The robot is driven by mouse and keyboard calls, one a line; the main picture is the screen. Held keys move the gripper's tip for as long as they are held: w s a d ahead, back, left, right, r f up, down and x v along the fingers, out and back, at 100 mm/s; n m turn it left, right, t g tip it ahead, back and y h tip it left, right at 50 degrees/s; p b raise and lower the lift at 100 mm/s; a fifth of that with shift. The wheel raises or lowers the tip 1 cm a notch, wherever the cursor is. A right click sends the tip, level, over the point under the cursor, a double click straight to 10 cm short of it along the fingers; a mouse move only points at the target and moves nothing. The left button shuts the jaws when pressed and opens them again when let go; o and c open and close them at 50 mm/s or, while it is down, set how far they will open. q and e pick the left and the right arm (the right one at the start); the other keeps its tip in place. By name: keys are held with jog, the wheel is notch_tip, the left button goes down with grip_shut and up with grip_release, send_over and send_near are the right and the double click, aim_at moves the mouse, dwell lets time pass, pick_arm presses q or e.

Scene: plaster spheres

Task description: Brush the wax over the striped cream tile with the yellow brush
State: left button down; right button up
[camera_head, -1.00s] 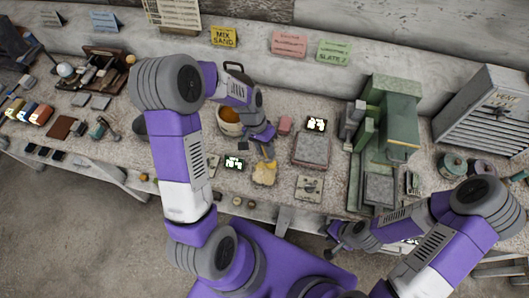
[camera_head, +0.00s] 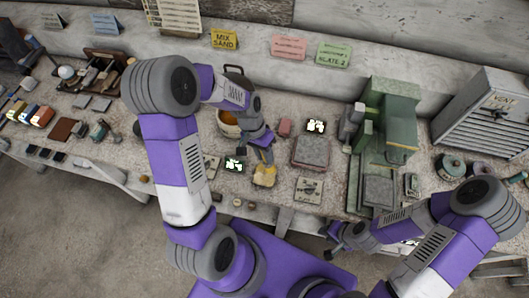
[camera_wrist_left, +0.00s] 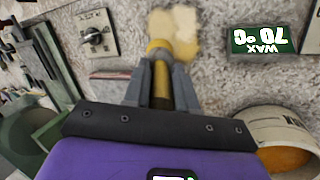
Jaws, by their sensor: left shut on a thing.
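My left gripper (camera_head: 265,150) is shut on the yellow brush; its yellow handle (camera_wrist_left: 161,88) shows between the fingers in the left wrist view. The brush head is at the cream tile (camera_wrist_left: 161,22), which lies on the bench and also shows in the head view (camera_head: 264,181). The brush hides part of the tile, and its stripes are too small to make out. The wax pot (camera_wrist_left: 262,122), pale with orange wax (camera_wrist_left: 284,158) inside, stands beside the gripper. My right gripper (camera_head: 335,240) is low near the bench's front edge; its jaws are unclear.
A display reading 70 °C WAX (camera_wrist_left: 262,40) stands near the tile. A grey slab (camera_head: 310,152) and a square plate with a knob (camera_head: 309,190) lie to the tile's right. A green machine (camera_head: 392,135) stands further right.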

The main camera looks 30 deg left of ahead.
pick_arm(q)
jog(key=shift+f, duration=0.4)
jog(key=shift+f+b, duration=0.3)
jog(key=shift+b, duration=0.2)
jog(key=shift+s+d+r, duration=0.1)
jog(key=shift+s, duration=0.4)
jog(key=shift+s+d, duration=0.1)
jog(key=shift+s, duration=0.35)
jog(key=shift+w, duration=0.1)
jog(key=shift+w+a, duration=0.25)
jog(key=shift+w, duration=0.65)
jog(key=shift+w+a, duration=0.2)
jog(key=shift+w, duration=0.65)
jog(key=shift+s, duration=0.15)
